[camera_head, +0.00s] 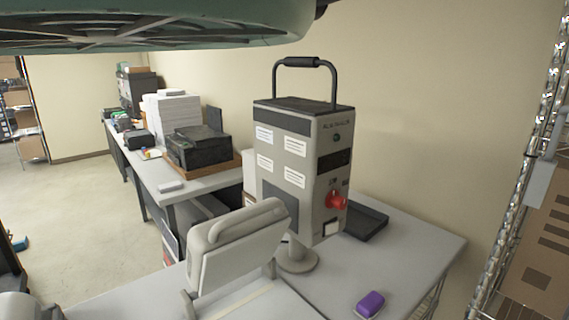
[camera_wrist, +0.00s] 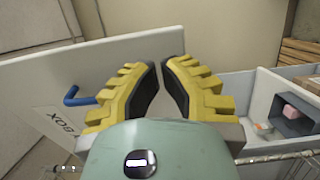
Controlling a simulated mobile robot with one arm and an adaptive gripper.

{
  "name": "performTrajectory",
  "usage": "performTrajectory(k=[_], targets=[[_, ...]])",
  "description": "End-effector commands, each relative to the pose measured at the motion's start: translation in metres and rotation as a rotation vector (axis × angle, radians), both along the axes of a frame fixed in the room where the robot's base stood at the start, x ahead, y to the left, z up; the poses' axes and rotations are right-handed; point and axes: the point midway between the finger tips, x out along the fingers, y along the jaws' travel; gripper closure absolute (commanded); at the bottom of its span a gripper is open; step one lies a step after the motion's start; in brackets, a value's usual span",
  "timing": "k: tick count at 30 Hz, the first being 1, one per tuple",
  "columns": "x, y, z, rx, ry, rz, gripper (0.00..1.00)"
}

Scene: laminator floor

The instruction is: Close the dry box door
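In the wrist view, a pale door panel (camera_wrist: 45,84) bears a blue handle (camera_wrist: 78,96) and upside-down lettering ending in "BOX". It reaches behind my gripper and looks swung out from the white open box (camera_wrist: 240,90) at right. My gripper (camera_wrist: 160,63) has yellow ribbed fingers with black pads. A narrow gap shows between the fingertips, with nothing between them. The fingers overlap the panel's right part in the picture, right of the handle. I cannot tell whether they touch it. I cannot make out the dry box or its door in the head view.
Inside the open box is a dark grey container (camera_wrist: 297,115) with a pinkish block. A wire rack (camera_wrist: 280,160) runs below. The head view shows a tall grey machine (camera_head: 292,170), a purple item (camera_head: 370,303) on the bench, a metal shelf post (camera_head: 520,180) at right and open floor left.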

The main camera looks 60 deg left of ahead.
Motion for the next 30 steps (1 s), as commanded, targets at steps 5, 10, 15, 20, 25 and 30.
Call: performTrajectory(k=[5, 10, 15, 20, 25, 30], targets=[[-0.006, -0.027, 0.006, 0.004, 0.001, -0.005, 1.00], [-0.011, -0.051, 0.006, 0.005, 0.001, -0.006, 1.00], [-0.013, -0.068, 0.005, 0.002, 0.000, -0.002, 1.00], [-0.015, -0.076, 0.002, 0.002, 0.000, -0.003, 1.00], [-0.015, -0.079, 0.001, 0.000, 0.000, 0.001, 1.00], [-0.014, -0.079, 0.000, 0.000, -0.001, 0.002, 1.00]])
